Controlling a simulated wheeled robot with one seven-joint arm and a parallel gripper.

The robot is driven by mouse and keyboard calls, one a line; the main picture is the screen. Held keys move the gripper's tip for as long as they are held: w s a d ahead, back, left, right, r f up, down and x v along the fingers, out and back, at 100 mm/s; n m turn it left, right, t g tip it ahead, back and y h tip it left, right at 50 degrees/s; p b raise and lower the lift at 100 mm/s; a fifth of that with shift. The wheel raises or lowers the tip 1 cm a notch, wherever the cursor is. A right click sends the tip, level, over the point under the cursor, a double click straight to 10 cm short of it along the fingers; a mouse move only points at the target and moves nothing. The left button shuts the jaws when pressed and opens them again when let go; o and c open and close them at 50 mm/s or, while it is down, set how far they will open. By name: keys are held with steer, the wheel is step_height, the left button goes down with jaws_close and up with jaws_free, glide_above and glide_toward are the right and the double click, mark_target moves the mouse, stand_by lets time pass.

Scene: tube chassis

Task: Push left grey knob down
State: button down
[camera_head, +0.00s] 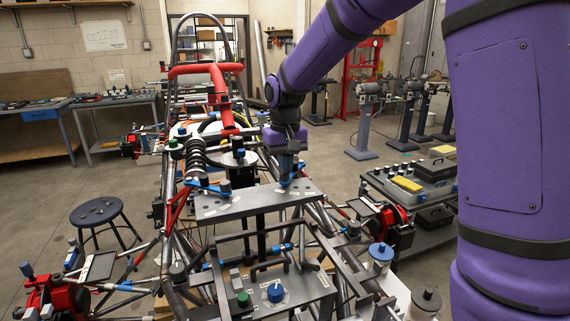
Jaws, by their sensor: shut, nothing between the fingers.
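A grey plate (246,204) with pale labels lies across the tube chassis. A small dark grey knob (225,187) stands upright near the plate's left part, beside a blue lever-like part (202,186). I take it as the left grey knob, but the picture does not make this certain. My gripper (287,180) points down over the plate's right part, to the right of this knob and apart from it. Its fingers are shut and appear empty. They hide what lies directly beneath, and I cannot tell whether the tips touch anything.
A black cylinder (238,158) and a coil spring damper (196,157) stand behind the plate. A panel with a blue knob (275,291) and a green knob (243,299) lies in front. Red tubing (215,72) rises farther back. A stool (97,212) stands left.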

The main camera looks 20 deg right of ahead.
step_height(320, 180, up, 14)
stand_by(0.5)
stand_by(0.3)
steer(key=s+d+r+t, duration=0.2)
steer(key=s+d+t, duration=0.15)
steer(key=s, duration=1.25)
steer(key=s+d+f+t, duration=0.1)
steer(key=s+f, duration=0.2)
steer(key=s, duration=0.4)
steer(key=s+d+f, duration=0.2)
steer(key=s+f, duration=0.1)
steer(key=s, duration=0.4)
steer(key=shift+t, duration=0.35)
